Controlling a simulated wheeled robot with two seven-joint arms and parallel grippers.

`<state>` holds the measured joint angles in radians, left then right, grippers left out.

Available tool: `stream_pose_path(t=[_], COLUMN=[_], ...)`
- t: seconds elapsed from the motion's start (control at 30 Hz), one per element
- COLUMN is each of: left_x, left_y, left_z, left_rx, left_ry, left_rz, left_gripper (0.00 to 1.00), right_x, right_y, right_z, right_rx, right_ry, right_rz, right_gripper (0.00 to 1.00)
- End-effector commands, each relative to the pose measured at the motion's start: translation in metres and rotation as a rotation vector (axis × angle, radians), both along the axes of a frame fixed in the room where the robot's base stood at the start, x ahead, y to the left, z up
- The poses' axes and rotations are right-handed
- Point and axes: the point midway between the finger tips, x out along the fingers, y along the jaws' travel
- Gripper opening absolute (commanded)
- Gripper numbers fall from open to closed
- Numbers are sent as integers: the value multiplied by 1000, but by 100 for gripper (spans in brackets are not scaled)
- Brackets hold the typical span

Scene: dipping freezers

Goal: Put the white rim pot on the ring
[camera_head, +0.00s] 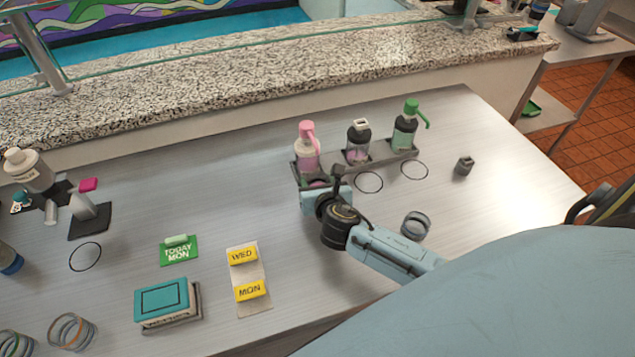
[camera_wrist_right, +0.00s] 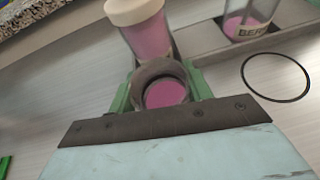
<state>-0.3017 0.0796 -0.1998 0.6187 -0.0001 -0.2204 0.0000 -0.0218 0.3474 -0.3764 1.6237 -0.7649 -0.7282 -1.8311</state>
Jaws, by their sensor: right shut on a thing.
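My right gripper (camera_head: 320,187) is shut on a small pot (camera_wrist_right: 166,94) with pink contents. The pot sits between the green fingers in the right wrist view; its thick rim looks grey-brown there, so I cannot tell whether it is the white rim one. In the head view the pot is mostly hidden by the gripper, in front of the pink pump bottle (camera_head: 308,152). A thin black ring (camera_head: 369,182) on the counter lies to the right of the gripper, and shows in the wrist view (camera_wrist_right: 246,74). Another ring (camera_head: 414,170) lies farther right. My left gripper is not in view.
A small dark block (camera_head: 464,166) stands at the right. Yellow day cards (camera_head: 249,290) and a teal box (camera_head: 165,300) lie left.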

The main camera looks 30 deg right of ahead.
Motion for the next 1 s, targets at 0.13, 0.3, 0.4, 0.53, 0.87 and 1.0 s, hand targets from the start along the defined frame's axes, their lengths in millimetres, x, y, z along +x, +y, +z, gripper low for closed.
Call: stream_pose_path(t=[0.13, 0.3, 0.4, 0.53, 0.87, 1.0], left_x=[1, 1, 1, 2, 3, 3], left_y=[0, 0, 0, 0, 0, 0], left_z=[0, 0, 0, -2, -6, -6], left_rx=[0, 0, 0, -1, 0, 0], left_ry=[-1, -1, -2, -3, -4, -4], left_rz=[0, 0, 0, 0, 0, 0], left_gripper=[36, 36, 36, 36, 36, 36], right_x=[0, 0, 0, 0, 0, 0], right_y=[0, 0, 0, 0, 0, 0], right_z=[1, 1, 0, -3, -10, -9], right_rx=[0, 1, 0, 1, 1, 1], right_ry=[0, 0, 0, 0, 0, 0], right_rz=[0, 0, 0, 0, 0, 0], right_gripper=[28, 28, 28, 28, 28, 63])
